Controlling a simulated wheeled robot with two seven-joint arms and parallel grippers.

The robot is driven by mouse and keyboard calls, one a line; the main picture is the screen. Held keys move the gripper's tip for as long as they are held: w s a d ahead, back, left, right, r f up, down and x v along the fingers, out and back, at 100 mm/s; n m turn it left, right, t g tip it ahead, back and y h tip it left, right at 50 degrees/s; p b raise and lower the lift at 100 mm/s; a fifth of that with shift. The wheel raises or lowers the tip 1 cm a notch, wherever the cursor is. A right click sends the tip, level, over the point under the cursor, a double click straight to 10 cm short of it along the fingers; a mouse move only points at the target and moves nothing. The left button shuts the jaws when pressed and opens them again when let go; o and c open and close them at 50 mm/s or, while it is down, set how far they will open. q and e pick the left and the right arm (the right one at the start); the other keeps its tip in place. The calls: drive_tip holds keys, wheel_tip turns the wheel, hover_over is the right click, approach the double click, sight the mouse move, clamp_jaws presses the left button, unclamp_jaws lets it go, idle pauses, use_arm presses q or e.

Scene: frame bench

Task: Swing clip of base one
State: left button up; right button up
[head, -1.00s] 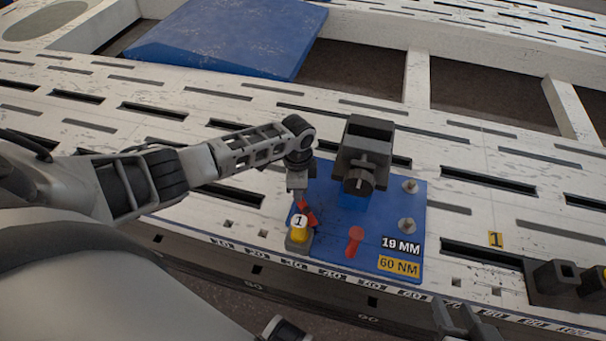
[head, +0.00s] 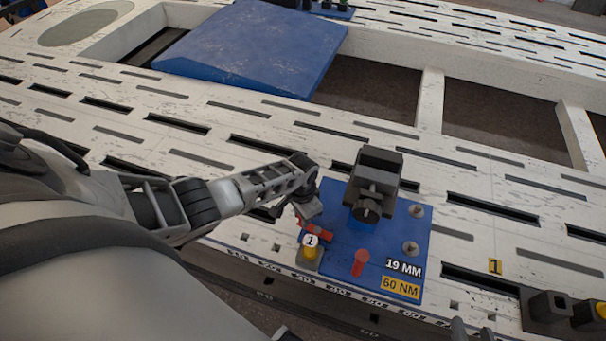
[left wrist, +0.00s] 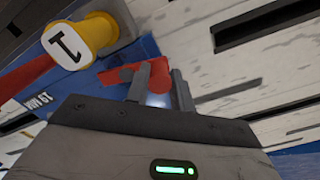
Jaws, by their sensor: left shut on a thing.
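Base one is a blue plate (head: 340,262) with a black clamp block (head: 372,185), labels "19 MM" and "60 NM", and a yellow knob (head: 310,253) with a white "1" tag. The red clip (head: 318,231) lies beside the knob, at the plate's left edge. My left gripper (head: 306,216) is shut on the red clip's end. In the left wrist view the clip (left wrist: 160,70) shows between and beyond the two fingers. A second red handle (head: 360,263) stands on the plate. My right gripper (head: 472,329) shows only its fingertips at the bottom edge, apart and empty.
Two grey studs (head: 411,248) stand on the plate's right side. A blue sloped pad (head: 250,50) lies behind. The slotted white bench (head: 200,130) is otherwise mostly clear.

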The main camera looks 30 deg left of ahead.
use_arm(q)
drive_tip(key=shift+d, duration=0.1)
use_arm(e)
drive_tip(key=shift+f, duration=0.1)
idle(0.3)
use_arm(q)
drive_tip(key=o, duration=1)
wheel_tip(320, 180, up, 7)
drive_tip(key=p, duration=0.3)
drive_tip(key=shift+f, duration=0.1)
wheel_tip(320, 180, up, 9)
drive_tip(key=p, duration=0.3)
use_arm(e)
drive_tip(key=shift+d+r+g+h, duration=0.15)
drive_tip(key=shift+d+r+h, duration=0.05)
drive_tip(key=shift+r, duration=0.45)
drive_tip(key=shift+d+r+g+h, duration=0.15)
drive_tip(key=shift+r+h, duration=0.05)
drive_tip(key=shift+r, duration=0.4)
